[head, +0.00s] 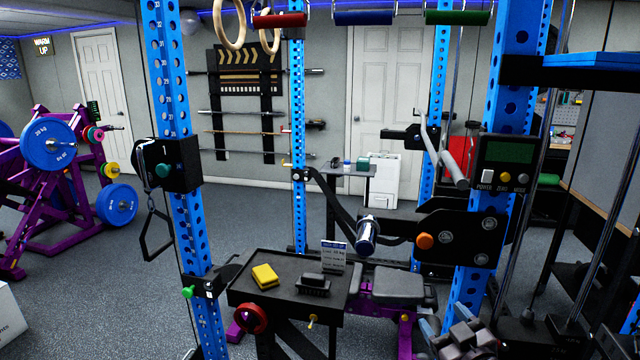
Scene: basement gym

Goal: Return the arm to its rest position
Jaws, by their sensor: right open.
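My right gripper (465,336) shows at the bottom edge of the head view, right of centre. It is open, and I see nothing held in it. It is to the right of a black tray-topped stand (262,300) and in front of the grey bench pad (398,284). My left gripper is not in view.
On the stand are a yellow block (264,275), a black brush-like thing (313,285) and a small sign card (334,256). Blue rack uprights (180,110) stand left and right (492,170), near the gripper.

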